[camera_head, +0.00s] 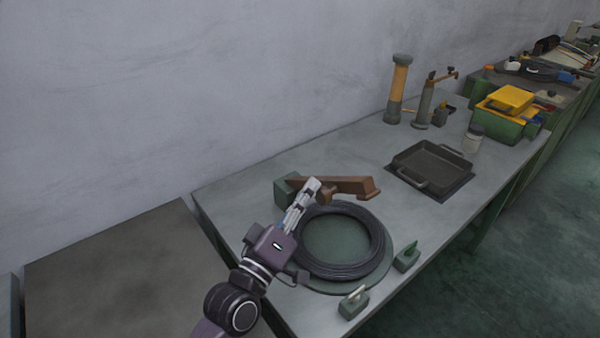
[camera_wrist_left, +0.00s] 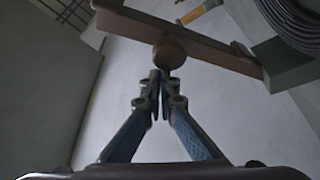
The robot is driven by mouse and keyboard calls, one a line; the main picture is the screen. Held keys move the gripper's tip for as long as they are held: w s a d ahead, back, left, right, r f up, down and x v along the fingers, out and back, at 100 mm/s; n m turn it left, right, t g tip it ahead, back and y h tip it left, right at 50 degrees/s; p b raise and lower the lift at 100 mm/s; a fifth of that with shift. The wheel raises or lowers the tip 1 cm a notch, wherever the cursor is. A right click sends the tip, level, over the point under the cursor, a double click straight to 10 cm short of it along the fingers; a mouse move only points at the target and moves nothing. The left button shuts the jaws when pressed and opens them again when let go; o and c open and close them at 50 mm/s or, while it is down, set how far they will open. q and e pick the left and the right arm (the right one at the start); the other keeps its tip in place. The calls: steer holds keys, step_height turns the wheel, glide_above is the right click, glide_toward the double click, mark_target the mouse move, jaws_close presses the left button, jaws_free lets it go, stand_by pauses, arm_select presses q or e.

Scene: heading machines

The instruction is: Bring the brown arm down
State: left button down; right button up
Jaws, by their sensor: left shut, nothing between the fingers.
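The brown arm (camera_head: 348,185) reaches out from a green block (camera_head: 286,190) behind a coil of dark wire (camera_head: 378,238) on a round green plate. The arm stands above the plate's back edge, and its far end bends downward. My left gripper (camera_head: 313,184) is shut and empty, with its tips at the near part of the arm. In the left wrist view the shut fingertips (camera_wrist_left: 160,73) point at a round brown knob (camera_wrist_left: 168,56) on the arm (camera_wrist_left: 210,50). I cannot tell whether they touch it. My right gripper is out of view.
Two small green blocks with levers (camera_head: 407,257) (camera_head: 353,302) stand at the table's front edge. The grey tabletop (camera_head: 238,194) is bare at the back left.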

arm_select(q)
steer(key=shift+s+d+f, duration=0.2)
steer(key=shift+s+f, duration=0.05)
steer(key=shift+f, duration=0.2)
steer(key=shift+s+d+f, duration=0.15)
steer(key=shift+s+f, duration=0.1)
steer(key=shift+f, duration=0.2)
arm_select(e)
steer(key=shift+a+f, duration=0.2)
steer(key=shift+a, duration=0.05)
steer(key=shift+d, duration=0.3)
arm_select(q)
step_height(320, 180, up, 5)
steer(key=p, duration=0.4)
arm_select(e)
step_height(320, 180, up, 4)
arm_select(q)
steer(key=s+a+f+b, duration=0.4)
steer(key=s+a+f, duration=0.1)
steer(key=a, duration=0.3)
steer(key=shift+s+f, duration=0.15)
steer(key=shift+s, duration=0.05)
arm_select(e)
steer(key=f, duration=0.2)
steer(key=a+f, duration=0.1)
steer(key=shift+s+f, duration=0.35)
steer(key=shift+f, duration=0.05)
